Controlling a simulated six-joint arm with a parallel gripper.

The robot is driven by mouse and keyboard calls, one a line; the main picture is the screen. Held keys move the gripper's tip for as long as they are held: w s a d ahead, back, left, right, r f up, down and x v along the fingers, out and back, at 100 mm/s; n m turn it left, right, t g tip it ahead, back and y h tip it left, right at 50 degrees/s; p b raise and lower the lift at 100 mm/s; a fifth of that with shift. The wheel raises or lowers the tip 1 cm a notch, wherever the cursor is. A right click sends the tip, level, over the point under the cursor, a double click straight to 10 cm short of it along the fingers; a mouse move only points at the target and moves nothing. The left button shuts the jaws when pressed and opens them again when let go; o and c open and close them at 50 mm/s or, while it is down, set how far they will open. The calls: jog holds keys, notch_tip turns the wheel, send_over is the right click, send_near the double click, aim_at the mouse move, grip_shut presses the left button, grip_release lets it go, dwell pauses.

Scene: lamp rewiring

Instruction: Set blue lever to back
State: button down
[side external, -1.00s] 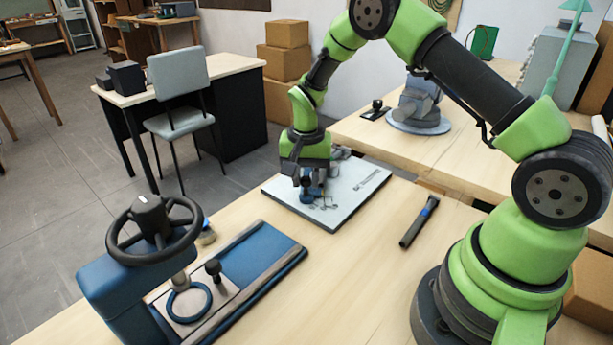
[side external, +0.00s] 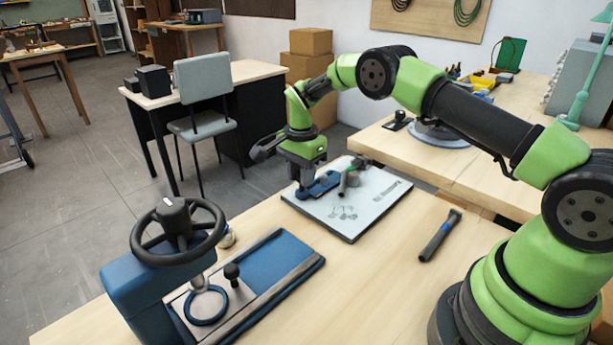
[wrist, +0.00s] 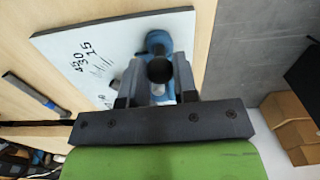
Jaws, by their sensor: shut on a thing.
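The blue lever (side external: 321,184) sits on a white board (side external: 372,208) near the board's far left edge, in the side external view. Its blue body also shows in the wrist view (wrist: 158,40), with a round black knob (wrist: 160,70) facing the camera. My gripper (side external: 302,190) is over the left end of the blue part, pointing down. In the wrist view the fingers of my gripper (wrist: 156,78) stand on either side of the knob, shut on it. The fingertips' contact is partly hidden in the side external view.
A grey-green handle (side external: 349,178) stands on the board close to the right of the blue part. A dark tool (side external: 440,236) lies on the table right of the board. A blue fixture with a black wheel (side external: 178,232) stands at front left. Bare table lies between.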

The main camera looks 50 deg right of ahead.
jog(key=shift+w+d, duration=0.1)
jog(key=shift+w, duration=0.15)
jog(key=c, duration=0.9)
grip_release()
notch_tip(320, 180, up, 10)
